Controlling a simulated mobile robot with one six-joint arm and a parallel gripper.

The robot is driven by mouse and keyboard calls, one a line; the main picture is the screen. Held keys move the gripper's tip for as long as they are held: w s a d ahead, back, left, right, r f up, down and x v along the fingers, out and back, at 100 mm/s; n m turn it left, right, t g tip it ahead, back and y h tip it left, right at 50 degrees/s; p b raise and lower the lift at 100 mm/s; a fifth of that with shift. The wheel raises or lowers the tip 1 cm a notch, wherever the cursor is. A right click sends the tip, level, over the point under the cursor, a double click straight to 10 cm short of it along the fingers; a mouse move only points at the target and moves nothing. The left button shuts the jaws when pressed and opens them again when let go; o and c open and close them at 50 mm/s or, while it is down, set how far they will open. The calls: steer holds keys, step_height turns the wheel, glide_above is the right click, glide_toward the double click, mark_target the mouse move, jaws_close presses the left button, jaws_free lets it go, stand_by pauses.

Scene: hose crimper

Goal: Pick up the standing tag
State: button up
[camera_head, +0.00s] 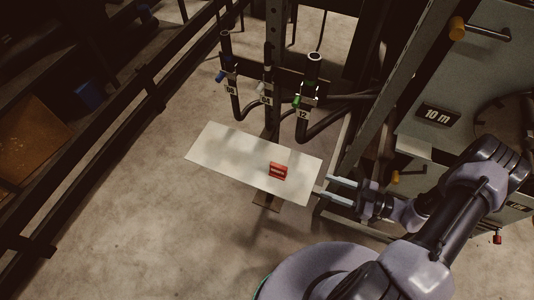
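The red tag (278,171) stands on the pale board (225,152), towards the board's right end. It has a light stripe across its face. My gripper (328,188) is to the right of the tag, at the board's right edge. Its two fingers are apart and point left towards the tag, with nothing between them. The fingers do not touch the tag. How high they are above the board is hard to tell.
Behind the board stands a rack post (272,100) with several dark hoses bearing number labels. A dark shelf rail (120,105) runs along the left. Open floor (130,220) lies at the front left.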

steer(key=b, duration=0.2)
glide_toward(278, 168)
steer(key=a, duration=0.1)
steer(key=w+a+f, duration=0.1)
steer(key=a, duration=0.2)
steer(key=shift+w+f, duration=0.3)
steer(key=shift+w, duration=0.05)
steer(key=b+x, duration=0.1)
steer(key=x, duration=0.2)
steer(key=b+x, duration=0.1)
steer(key=x, duration=0.1)
steer(key=shift+w+a, duration=0.3)
steer(key=shift+w, duration=0.05)
jaws_close()
